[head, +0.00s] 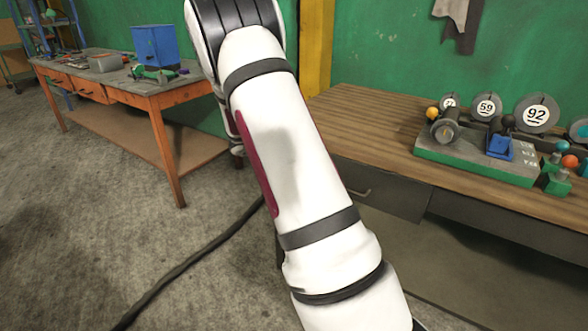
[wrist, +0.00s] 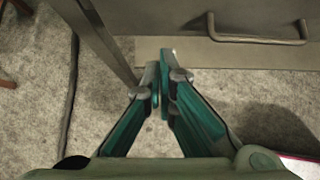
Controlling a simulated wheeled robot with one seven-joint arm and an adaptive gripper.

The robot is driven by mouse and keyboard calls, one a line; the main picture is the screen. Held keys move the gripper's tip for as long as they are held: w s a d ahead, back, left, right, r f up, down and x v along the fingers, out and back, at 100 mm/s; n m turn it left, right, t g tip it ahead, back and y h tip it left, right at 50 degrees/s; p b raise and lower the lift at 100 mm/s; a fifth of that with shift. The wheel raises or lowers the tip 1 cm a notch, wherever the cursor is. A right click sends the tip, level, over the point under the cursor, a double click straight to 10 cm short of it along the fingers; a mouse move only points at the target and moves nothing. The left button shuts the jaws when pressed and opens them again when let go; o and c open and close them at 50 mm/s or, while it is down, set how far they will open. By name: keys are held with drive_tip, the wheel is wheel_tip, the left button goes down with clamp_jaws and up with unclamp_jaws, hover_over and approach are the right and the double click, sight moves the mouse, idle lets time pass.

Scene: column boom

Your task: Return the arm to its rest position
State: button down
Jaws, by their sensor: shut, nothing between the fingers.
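My arm (head: 290,150) crosses the middle of the head view, white with black bands, from the lower right up to a black-ribbed joint at the top. My gripper (wrist: 160,70) shows only in the wrist view; the head view does not show it. Its teal fingers come together at the tips, with nothing between them. Behind the fingertips, the wrist view shows the lower edge of a grey drawer front with a metal handle (wrist: 262,40) and the concrete floor. I cannot tell the exact gap between fingertips and drawer.
A wooden workbench (head: 375,125) with grey drawers stands at the right, bearing a device with numbered discs (head: 537,113). An orange table (head: 130,95) with a blue box (head: 156,45) stands back left. A dark cable (head: 185,268) lies on the floor. Open floor (head: 90,220) is at left.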

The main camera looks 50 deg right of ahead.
drive_tip(key=shift+v, duration=1.05)
drive_tip(key=s+a+r+m+y, duration=0.3)
drive_tip(key=s+a+r+m, duration=0.8)
drive_tip(key=s+a+r, duration=0.35)
drive_tip(key=s+a+r+m+y, duration=0.3)
drive_tip(key=s+a+m+y, duration=0.45)
drive_tip(key=s+a, duration=1.45)
wheel_tip(320, 180, up, 16)
drive_tip(key=s+d+m+t+h+p, duration=0.1)
drive_tip(key=d+t+p, duration=0.1)
drive_tip(key=p, duration=1.3)
drive_tip(key=shift+s+d+m+h, duration=0.15)
drive_tip(key=shift+d+m+h, duration=0.05)
drive_tip(key=shift+m+h, duration=0.15)
